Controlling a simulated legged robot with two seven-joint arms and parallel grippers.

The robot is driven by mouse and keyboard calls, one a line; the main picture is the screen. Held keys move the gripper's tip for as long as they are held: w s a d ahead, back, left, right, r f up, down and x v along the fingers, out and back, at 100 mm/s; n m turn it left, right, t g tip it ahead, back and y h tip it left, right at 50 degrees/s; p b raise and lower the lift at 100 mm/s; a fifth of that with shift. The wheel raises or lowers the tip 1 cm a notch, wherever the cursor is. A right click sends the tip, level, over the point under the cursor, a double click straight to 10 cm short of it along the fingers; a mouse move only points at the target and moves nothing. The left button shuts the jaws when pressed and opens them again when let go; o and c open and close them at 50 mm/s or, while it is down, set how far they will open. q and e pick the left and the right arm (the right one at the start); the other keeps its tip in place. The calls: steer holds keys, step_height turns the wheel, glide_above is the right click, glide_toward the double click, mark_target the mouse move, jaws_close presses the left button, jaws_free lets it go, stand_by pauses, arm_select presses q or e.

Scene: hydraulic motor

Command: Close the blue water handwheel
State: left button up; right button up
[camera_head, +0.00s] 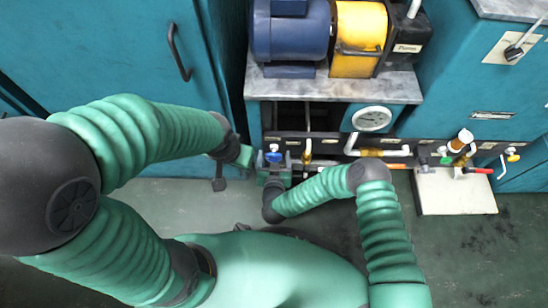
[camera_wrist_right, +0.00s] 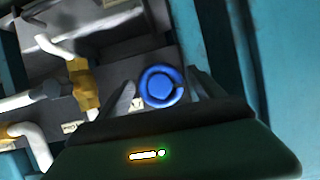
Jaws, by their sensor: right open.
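The blue water handwheel (camera_head: 273,157) is at the lower front of the machine, left of the brass-fitted pipes. In the right wrist view it is a round blue knob (camera_wrist_right: 161,87) facing the camera. My right gripper (camera_head: 273,170) is open at the handwheel. In the wrist view its two dark fingers (camera_wrist_right: 163,92) stand on the left and right of the knob, with small gaps visible. How deep the knob sits between them is unclear. My left gripper (camera_head: 232,168) is left of the handwheel, by the blue cabinet; its jaw state is unclear.
A blue motor (camera_head: 290,35) and a yellow coupling (camera_head: 359,38) sit on the shelf above, with a round gauge (camera_head: 372,119) below it. White and brass pipes (camera_head: 370,152) run to the right. A pale block (camera_head: 455,192) with red and yellow handles stands farther right.

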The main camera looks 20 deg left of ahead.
steer(key=shift+c, duration=0.5)
steer(key=c, duration=1.3)
